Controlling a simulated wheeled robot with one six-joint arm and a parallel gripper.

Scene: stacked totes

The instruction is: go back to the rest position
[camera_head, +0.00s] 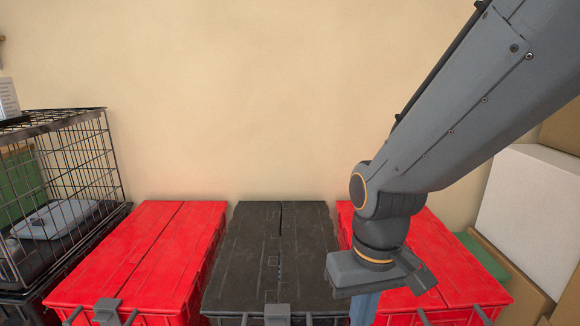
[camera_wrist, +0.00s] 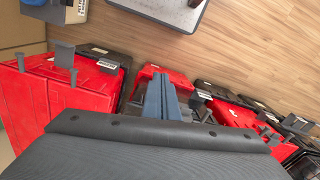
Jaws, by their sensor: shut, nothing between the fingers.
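My gripper (camera_head: 364,306) hangs at the lower right of the head view, in front of the gap between the black tote and the right red tote. Its fingers run off the bottom edge there. In the wrist view my gripper (camera_wrist: 162,100) shows blue-grey fingers, closed together with nothing between them. The black lidded tote (camera_head: 255,262) stands in the middle. A red lidded tote (camera_head: 150,262) stands to its left, and another red lidded tote (camera_head: 462,272) is partly hidden behind my arm.
A black wire cage (camera_head: 75,165) with a grey-lidded box (camera_head: 55,218) stands at the left. A white box (camera_head: 535,215) and cardboard boxes (camera_head: 512,272) stand at the right. The wall behind is bare. Wooden floor (camera_wrist: 240,50) shows in the wrist view.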

